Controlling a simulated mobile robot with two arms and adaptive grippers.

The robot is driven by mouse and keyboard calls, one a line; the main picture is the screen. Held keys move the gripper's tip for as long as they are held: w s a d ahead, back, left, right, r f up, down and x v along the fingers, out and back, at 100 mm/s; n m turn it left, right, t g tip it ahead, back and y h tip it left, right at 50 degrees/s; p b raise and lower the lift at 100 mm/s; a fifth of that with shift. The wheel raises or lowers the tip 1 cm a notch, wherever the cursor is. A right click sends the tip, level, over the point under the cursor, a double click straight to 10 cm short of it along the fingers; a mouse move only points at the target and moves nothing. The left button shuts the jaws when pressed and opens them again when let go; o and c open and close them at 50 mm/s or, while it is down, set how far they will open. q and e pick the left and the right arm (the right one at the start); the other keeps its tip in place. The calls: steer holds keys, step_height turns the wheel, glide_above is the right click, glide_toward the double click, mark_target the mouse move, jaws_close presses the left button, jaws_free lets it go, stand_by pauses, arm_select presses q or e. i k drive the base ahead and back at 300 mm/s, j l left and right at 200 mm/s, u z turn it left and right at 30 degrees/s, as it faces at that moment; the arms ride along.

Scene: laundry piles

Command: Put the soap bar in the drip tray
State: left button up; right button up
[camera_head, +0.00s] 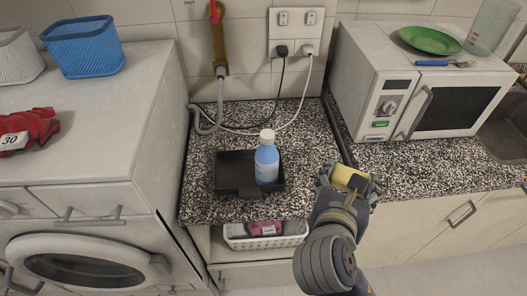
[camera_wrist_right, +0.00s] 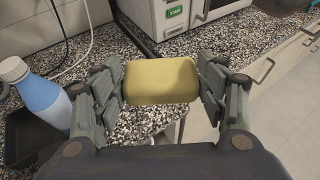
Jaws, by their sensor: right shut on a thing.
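The yellow soap bar (camera_head: 350,178) is held between the fingers of my right gripper (camera_head: 347,183), above the front edge of the speckled counter. In the right wrist view the soap bar (camera_wrist_right: 161,82) sits between both fingers of the right gripper (camera_wrist_right: 162,85), which touch its two ends. The black drip tray (camera_head: 233,172) lies on the counter to the left of the gripper. A blue bottle with a white cap (camera_head: 266,160) stands upright in the tray's right part. In the right wrist view the tray (camera_wrist_right: 30,140) shows partly behind the bottle (camera_wrist_right: 40,97). My left gripper is not in view.
A white microwave (camera_head: 392,90) with a green plate (camera_head: 430,40) stands at the right. A washing machine (camera_head: 85,262) is at the left. Cords and a grey hose (camera_head: 205,125) lie behind the tray. A white basket (camera_head: 265,240) is below the counter. The tray's left part is empty.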

mark_target(233, 175)
steer(key=k+u, duration=0.2)
steer(key=k, duration=0.35)
steer(key=k+j+u, duration=0.2)
steer(key=k, duration=0.3)
steer(key=i+l+u, duration=0.25)
steer(key=l+u, duration=0.3)
steer(key=i+l+u, duration=0.25)
steer(key=i+l, duration=0.1)
steer(key=l, duration=0.35)
steer(key=i+l, duration=0.15)
steer(key=l, duration=0.25)
steer(key=i+l, duration=0.1)
steer(key=l, duration=0.35)
steer(key=i+l, duration=0.1)
steer(key=l, duration=0.35)
